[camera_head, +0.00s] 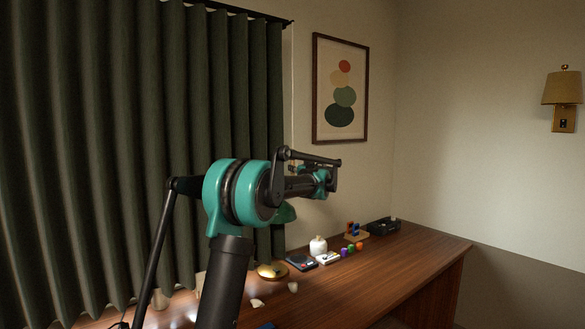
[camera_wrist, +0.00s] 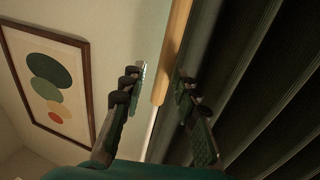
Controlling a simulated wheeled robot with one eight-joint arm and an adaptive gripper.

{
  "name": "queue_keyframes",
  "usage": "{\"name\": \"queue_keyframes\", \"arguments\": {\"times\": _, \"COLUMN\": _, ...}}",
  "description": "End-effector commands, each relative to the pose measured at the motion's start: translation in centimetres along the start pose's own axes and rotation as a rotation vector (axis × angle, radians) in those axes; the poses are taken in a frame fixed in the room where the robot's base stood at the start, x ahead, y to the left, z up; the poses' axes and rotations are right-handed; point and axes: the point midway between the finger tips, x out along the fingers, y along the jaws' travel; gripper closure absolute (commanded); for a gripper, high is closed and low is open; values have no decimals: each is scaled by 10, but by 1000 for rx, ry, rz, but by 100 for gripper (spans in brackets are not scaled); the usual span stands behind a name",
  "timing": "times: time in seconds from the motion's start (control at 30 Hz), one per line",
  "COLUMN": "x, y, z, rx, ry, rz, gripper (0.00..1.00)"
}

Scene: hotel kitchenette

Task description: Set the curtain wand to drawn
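The dark green curtain (camera_head: 130,120) hangs in folds from a dark rod across the left of the head view. It also fills the right of the wrist view (camera_wrist: 265,80). In the wrist view, a light wooden rod that looks like the curtain wand (camera_wrist: 173,50) runs beside the curtain edge, with a thin pale length below it. My gripper (camera_wrist: 162,84) is open, its fingers on either side of the wand's line, with gaps showing. Contact cannot be told. In the head view my gripper (camera_head: 325,181) is partly hidden by its own links, near the curtain's right edge.
A wooden desk (camera_head: 400,275) runs below. A framed picture (camera_head: 340,90) and a wall lamp (camera_head: 563,90) hang on the walls.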

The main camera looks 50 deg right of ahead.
Motion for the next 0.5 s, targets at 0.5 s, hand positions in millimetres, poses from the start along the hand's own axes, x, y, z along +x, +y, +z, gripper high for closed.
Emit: {"name": "queue_keyframes", "arguments": {"times": 0.5, "x": -47, "y": 0, "z": 0, "rx": 0, "ry": 0, "rz": 1, "gripper": 70}}
